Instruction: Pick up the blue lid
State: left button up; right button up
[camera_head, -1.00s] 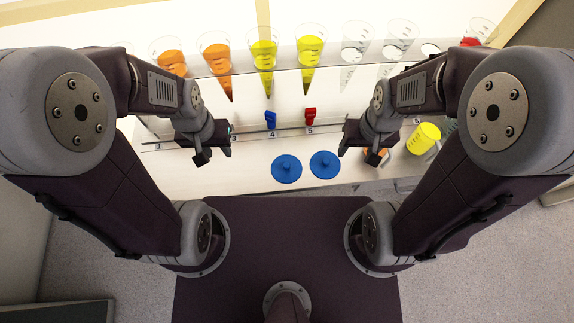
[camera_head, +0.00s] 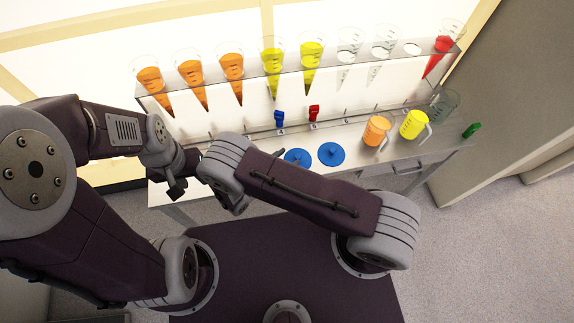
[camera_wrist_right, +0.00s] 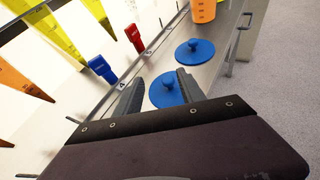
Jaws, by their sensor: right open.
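Two blue lids with knobs lie flat on the lower shelf: the left lid (camera_head: 298,155) and the right lid (camera_head: 331,153). In the right wrist view, the nearer lid (camera_wrist_right: 163,93) shows between the two fingers of my open, empty right gripper (camera_wrist_right: 158,90); I cannot tell its height above it. The farther lid (camera_wrist_right: 195,53) lies beyond the fingers. In the head view my right arm covers most of that gripper. My left gripper (camera_head: 177,187) hangs left of the lids by the shelf's front edge; its jaw opening is unclear.
Behind the lids are a blue clip (camera_head: 279,118) and a red clip (camera_head: 314,113). Cones of orange, yellow and red juice hang in the upper rack (camera_head: 345,80). An orange beaker (camera_head: 376,130) and a yellow beaker (camera_head: 414,124) stand right of the lids.

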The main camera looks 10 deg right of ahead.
aim_at(297, 157)
jog(key=s, duration=0.1)
jog(key=s+f+n, duration=0.1)
jog(key=s+f+n+t, duration=0.1)
jog(key=shift+a+y, duration=0.3)
jog(key=shift+y, duration=0.1)
jog(key=p+x, duration=0.1)
jog(key=x, duration=0.2)
jog(key=shift+w+d, duration=0.1)
jog(key=shift+w, duration=0.15)
jog(key=p+x, duration=0.1)
jog(key=x, duration=0.5)
jog(key=shift+f, duration=0.1)
pick_arm(q)
jog(key=shift+w+d+r, duration=0.15)
jog(key=shift+d+r, duration=0.1)
jog(key=shift+r, duration=0.35)
jog(key=shift+w+d+r, duration=0.15)
jog(key=shift+d+r, duration=0.1)
jog(key=shift+r, duration=0.35)
pick_arm(e)
grip_shut()
